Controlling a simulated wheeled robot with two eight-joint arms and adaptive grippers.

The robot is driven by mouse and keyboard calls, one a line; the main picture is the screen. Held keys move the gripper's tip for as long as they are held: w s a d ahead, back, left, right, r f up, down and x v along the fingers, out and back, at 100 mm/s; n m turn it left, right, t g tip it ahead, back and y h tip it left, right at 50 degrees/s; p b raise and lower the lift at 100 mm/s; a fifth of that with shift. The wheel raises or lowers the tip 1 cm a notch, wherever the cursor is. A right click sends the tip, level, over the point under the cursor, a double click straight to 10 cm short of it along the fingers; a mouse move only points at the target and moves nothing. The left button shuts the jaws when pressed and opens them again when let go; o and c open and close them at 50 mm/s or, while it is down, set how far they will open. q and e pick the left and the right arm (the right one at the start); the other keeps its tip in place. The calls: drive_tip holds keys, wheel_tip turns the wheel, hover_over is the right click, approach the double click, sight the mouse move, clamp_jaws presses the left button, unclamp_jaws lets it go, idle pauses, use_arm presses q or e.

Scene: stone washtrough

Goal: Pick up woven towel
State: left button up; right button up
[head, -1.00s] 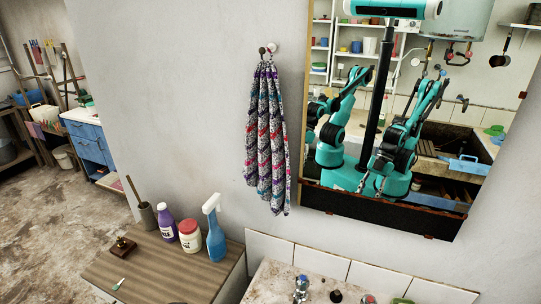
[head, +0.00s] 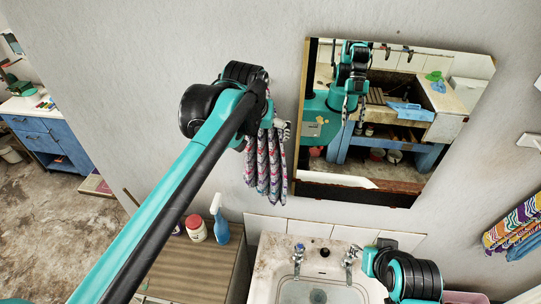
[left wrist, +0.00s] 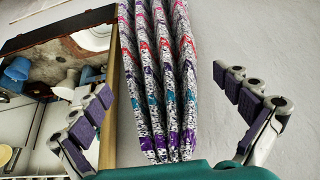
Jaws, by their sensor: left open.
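The woven towel (head: 266,172), patterned in white, black, pink, purple and teal, hangs in folds on the wall left of the mirror. In the head view my left arm and gripper (head: 272,122) cover its top and the hook. In the left wrist view the towel (left wrist: 160,75) hangs between the spread fingers of my left gripper (left wrist: 168,88). The gripper is open, with a gap showing between the towel and each finger.
The mirror (head: 440,150) is on the wall just right of the towel. Below are a stained sink (head: 262,278) with taps and a wooden cabinet (head: 195,265) holding a spray bottle (head: 220,220) and a jar (head: 196,229). Colourful towels (head: 515,228) hang at the far right.

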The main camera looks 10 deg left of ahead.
sight(266, 142)
use_arm(q)
drive_tip(key=x, duration=0.3)
drive_tip(key=w+x, duration=0.1)
drive_tip(key=shift+w+a, duration=0.1)
drive_tip(key=shift+a, duration=0.05)
drive_tip(key=shift+w+d+f, duration=0.15)
drive_tip(key=shift+f, duration=0.35)
drive_tip(key=shift+w+d+f, duration=0.1)
drive_tip(key=shift+d+f, duration=0.05)
drive_tip(key=shift+f, duration=0.35)
drive_tip(key=shift+s+d+f, duration=0.15)
drive_tip(key=shift+d+f, duration=0.15)
drive_tip(key=shift+f, duration=0.05)
drive_tip(key=shift+w+a+f, duration=0.15)
drive_tip(key=shift+w+a, duration=0.3)
use_arm(e)
drive_tip(key=shift+s+d+r, duration=0.1)
drive_tip(key=shift+d+r, duration=0.05)
drive_tip(key=shift+r, duration=0.05)
use_arm(q)
drive_tip(key=shift+f, duration=0.2)
use_arm(e)
drive_tip(key=shift+f, duration=0.15)
use_arm(q)
drive_tip(key=c, duration=1.6)
